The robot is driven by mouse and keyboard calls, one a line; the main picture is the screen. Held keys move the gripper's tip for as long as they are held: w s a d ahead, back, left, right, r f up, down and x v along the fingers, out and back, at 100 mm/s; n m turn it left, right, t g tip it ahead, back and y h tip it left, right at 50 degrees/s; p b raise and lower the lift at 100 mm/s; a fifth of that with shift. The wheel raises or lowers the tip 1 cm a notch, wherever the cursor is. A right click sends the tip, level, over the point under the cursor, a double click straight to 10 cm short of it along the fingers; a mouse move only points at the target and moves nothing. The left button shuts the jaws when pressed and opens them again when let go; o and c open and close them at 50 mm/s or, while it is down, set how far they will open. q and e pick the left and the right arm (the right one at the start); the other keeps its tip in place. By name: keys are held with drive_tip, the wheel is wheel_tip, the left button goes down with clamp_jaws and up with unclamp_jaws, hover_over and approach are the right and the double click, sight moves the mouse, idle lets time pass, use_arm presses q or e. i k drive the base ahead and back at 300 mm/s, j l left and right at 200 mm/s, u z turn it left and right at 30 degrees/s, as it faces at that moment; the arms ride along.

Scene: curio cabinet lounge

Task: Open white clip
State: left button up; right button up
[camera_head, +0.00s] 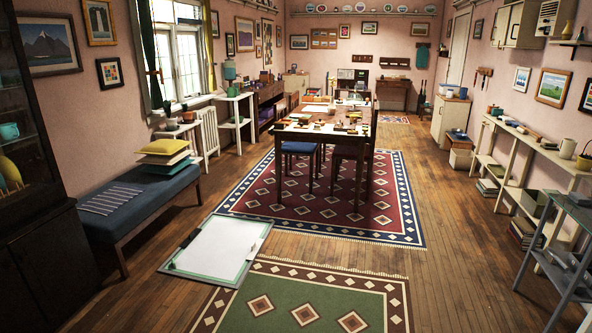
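I cannot make out a white clip anywhere in the head view. A flat board (252,262) with a green-edged white sheet (220,247) lies on the floor at the front left. Small dark items sit along its left edge, too small to name. The long table (318,137) in the middle of the room holds many small objects, and I cannot tell whether a clip is among them. Neither of my grippers is in view.
A blue bench (140,203) with stacked cushions (165,150) stands at the left beside a dark cabinet (40,250). White shelves (520,165) and a grey rack (565,245) line the right wall. Bare wooden floor (455,240) lies between rugs and shelves.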

sight(254, 248)
drive_tip(key=i+u, duration=0.1)
drive_tip(key=i, duration=1)
drive_tip(key=i+l+u, duration=0.1)
drive_tip(key=i, duration=1)
drive_tip(key=i+u, duration=0.15)
drive_tip(key=i, duration=0.35)
drive_tip(key=i+l+u, duration=0.15)
drive_tip(key=i, duration=0.35)
drive_tip(key=i+l+u, duration=0.15)
drive_tip(key=i, duration=0.35)
